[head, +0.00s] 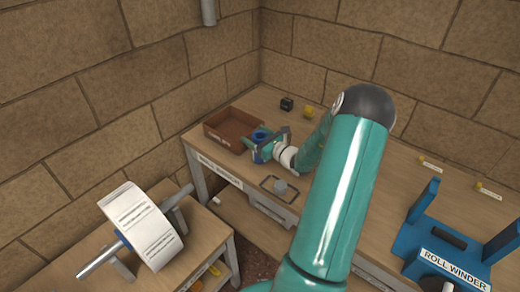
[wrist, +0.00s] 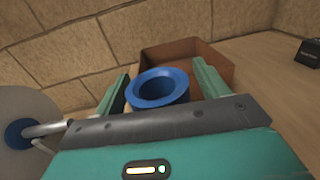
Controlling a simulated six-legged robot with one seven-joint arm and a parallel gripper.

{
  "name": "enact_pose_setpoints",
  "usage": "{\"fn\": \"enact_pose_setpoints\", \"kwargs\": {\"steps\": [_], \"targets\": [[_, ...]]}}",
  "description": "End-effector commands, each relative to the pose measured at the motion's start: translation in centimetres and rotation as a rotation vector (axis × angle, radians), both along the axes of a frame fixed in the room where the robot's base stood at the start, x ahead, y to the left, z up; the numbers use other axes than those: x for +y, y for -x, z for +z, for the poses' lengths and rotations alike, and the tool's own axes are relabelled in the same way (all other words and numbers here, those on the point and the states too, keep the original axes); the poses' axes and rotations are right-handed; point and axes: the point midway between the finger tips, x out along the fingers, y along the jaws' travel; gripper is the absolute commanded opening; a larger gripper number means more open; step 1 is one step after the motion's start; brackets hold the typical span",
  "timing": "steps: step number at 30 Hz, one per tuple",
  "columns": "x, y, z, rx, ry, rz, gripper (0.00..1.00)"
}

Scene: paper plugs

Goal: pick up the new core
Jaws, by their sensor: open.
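A blue core (head: 260,135), a hollow flanged ring, is at the near right side of the brown box on the far bench. In the wrist view the blue core (wrist: 160,88) shows between my two green fingers, with its round opening facing up. My gripper (head: 268,147) is open, with a finger on each side of the core; it also shows in the wrist view (wrist: 162,88). Gaps show beside the core, and I cannot tell whether either finger touches it. The core's lower part is hidden by my gripper's body.
The brown box (head: 222,140) stands just behind the core. A small black block (head: 287,103) and a yellow piece (head: 308,112) lie farther back. A white paper roll (head: 140,228) sits on a spindle at left. A blue roll winder (head: 440,245) stands at right.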

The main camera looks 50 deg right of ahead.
Motion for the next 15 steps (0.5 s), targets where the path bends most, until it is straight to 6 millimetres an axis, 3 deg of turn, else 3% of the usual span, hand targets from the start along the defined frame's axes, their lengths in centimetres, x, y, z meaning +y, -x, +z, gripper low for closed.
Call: {"fn": "enact_pose_setpoints", "kwargs": {"steps": [3,12,15], "targets": [[0.0,0.04,0.01,0.0,0.0,0.0,0.71],[0.01,0.06,0.02,0.0,0.0,0.0,0.12],[0.01,0.05,0.04,0.0,0.0,0.0,0.12]]}}
